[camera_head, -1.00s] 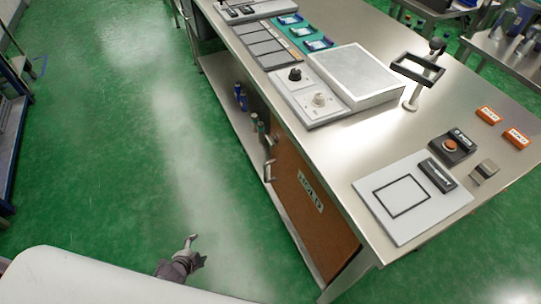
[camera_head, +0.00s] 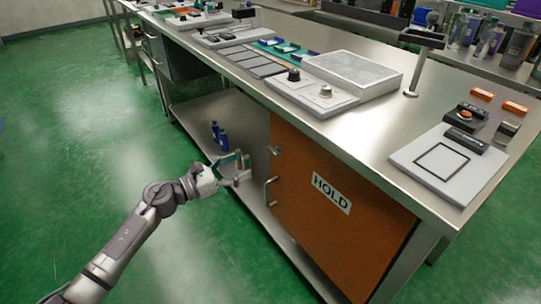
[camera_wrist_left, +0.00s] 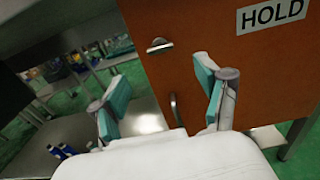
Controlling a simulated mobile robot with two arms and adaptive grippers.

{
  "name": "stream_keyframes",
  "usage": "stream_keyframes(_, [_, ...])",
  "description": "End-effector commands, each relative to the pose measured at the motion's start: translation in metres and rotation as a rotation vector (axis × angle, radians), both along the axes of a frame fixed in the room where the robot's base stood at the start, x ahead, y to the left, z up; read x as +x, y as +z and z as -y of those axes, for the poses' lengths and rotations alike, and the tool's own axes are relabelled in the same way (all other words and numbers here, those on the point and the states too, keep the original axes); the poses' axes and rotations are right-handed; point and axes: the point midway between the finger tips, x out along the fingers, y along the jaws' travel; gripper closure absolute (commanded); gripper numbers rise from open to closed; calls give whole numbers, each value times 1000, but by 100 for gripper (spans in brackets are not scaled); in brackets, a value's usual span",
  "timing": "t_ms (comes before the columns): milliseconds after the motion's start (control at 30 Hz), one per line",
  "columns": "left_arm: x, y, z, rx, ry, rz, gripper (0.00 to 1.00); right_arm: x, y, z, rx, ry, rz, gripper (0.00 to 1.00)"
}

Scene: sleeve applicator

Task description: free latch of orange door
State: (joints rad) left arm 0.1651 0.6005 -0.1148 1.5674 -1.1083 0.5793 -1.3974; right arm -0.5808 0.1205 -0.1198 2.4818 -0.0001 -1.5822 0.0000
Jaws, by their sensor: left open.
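The orange door (camera_head: 310,215) closes the right part of the cabinet under the bench and carries a white HOLD label (camera_head: 331,193). A small metal latch (camera_head: 275,150) sits near its upper left edge, and a vertical metal handle (camera_head: 269,192) is below it. My left gripper (camera_head: 241,168) is open and empty, just left of the door and apart from it in the head view. In the left wrist view, the latch (camera_wrist_left: 160,46) and the handle (camera_wrist_left: 174,110) appear between the two teal-padded fingers (camera_wrist_left: 162,78). My right gripper is out of view.
Two blue bottles (camera_head: 219,136) stand on the open lower shelf (camera_head: 190,112) left of the door. The bench top (camera_head: 370,128) above holds a panel with knobs, a grey block and a stand. The green floor left of the bench is clear.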

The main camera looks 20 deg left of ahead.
Motion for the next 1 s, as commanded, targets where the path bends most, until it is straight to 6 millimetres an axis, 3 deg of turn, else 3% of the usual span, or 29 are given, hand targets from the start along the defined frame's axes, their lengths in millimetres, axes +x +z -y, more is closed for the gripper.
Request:
stream_keyframes(300, [55,0,42,-6,2,-1,25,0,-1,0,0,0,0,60])
stream_keyframes(500, [77,-1,59,-6,3,-2,25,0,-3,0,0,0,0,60])
stream_keyframes(933, [84,-1,65,-5,3,-4,25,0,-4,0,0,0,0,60])
stream_keyframes(1000, [84,-1,65,-5,3,-4,35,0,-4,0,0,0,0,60])
